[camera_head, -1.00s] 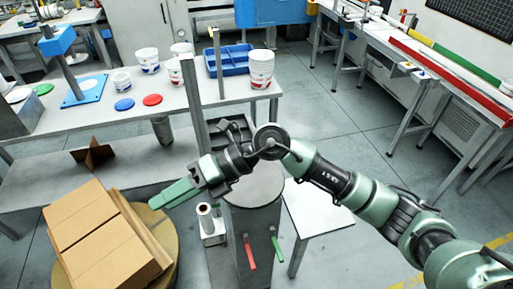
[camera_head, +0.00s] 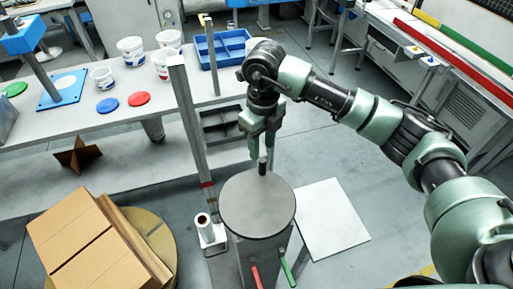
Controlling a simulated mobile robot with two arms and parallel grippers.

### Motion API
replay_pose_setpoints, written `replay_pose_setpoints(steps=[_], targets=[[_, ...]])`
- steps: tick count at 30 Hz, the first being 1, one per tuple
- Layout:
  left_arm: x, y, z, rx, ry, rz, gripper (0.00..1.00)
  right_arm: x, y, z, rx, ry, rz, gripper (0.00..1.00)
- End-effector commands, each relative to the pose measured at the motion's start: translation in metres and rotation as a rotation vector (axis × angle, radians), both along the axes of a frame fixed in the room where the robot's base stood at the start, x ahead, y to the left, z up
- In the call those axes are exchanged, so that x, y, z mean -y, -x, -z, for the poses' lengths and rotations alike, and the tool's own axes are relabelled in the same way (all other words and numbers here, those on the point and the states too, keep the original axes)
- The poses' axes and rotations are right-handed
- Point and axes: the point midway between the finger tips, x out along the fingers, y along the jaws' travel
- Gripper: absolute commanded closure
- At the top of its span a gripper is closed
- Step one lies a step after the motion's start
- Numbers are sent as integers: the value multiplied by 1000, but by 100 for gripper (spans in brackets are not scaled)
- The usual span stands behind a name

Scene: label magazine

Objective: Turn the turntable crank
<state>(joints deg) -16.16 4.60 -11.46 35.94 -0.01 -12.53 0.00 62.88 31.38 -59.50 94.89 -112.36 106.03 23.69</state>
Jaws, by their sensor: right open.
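A grey round disc (camera_head: 257,208) tops a grey pedestal in the middle of the view. A short dark upright handle (camera_head: 262,166) stands at its far edge and looks like the turntable crank. My right gripper (camera_head: 262,150) points down just above this handle, its green fingers open on either side of the handle's top. I cannot tell whether a finger touches it. My left gripper is out of view.
Cardboard boxes (camera_head: 92,245) rest on a round wooden platform (camera_head: 168,241) at the lower left. A grey post (camera_head: 186,125) stands left of the disc. A red lever (camera_head: 257,277) and a green lever (camera_head: 288,271) are on the pedestal's front. A white panel (camera_head: 333,222) lies to the right.

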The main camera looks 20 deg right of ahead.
Motion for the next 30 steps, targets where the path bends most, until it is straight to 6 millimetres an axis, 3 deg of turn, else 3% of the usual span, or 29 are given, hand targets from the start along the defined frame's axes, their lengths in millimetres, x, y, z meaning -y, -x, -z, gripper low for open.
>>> replay_pose_setpoints(steps=[5, 14, 20, 24, 28, 30], targets=[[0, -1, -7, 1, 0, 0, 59, 2, 1, 12, -5, 8, 2, 59], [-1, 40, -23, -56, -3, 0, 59, 1, 1, 59, -5, 5, 2, 59], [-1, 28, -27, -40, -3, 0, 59, 1, 1, 76, -2, 5, 0, 59], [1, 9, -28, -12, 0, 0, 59, 1, 1, 78, -1, 4, 0, 59], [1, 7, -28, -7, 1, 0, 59, 1, 1, 78, -1, 4, 0, 59], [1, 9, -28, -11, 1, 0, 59, 1, 1, 78, -1, 4, 0, 78]])
